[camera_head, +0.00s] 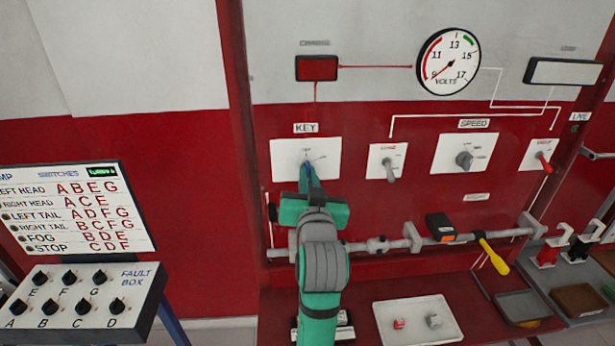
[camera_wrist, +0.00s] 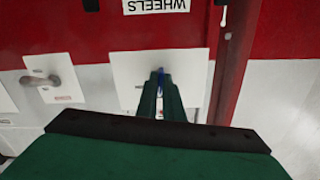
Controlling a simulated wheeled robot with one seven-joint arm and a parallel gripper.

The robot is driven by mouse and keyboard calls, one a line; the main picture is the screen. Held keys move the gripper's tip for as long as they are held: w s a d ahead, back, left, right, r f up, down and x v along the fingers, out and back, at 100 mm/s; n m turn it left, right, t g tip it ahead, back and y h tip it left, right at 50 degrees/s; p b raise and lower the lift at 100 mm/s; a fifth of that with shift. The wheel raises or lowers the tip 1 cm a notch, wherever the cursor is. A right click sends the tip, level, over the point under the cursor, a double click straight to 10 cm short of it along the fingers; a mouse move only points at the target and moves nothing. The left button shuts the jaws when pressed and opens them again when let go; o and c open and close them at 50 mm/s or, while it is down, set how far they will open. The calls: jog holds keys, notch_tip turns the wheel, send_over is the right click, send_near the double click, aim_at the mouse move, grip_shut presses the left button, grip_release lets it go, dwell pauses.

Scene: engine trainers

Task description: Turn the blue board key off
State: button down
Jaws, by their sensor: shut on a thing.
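The blue key (camera_head: 309,165) sits on a white plate (camera_head: 285,165) under the KEY label (camera_head: 305,128), at the left of the red and white board. My gripper (camera_head: 309,176) reaches the plate from below and is shut on the key. In the wrist view the fingers (camera_wrist: 160,78) close around the key (camera_wrist: 161,77) in front of the white plate (camera_wrist: 195,70). The fingers hide most of the key, and its exact angle cannot be told. The small marks on the plate are too small to read.
A toggle switch (camera_head: 390,170) and the SPEED knob (camera_head: 464,159) are to the right. A horizontal grey rail (camera_head: 385,245) crosses below, with a yellow-handled tool (camera_head: 491,252). A fault box (camera_head: 85,300) stands at the left. The volts gauge (camera_head: 448,62) needle points low, near 9.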

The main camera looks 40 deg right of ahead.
jog(key=shift+a+n, duration=0.1)
jog(key=shift+n, duration=1)
jog(key=c, duration=1.9)
grip_release()
jog(key=shift+s, duration=0.1)
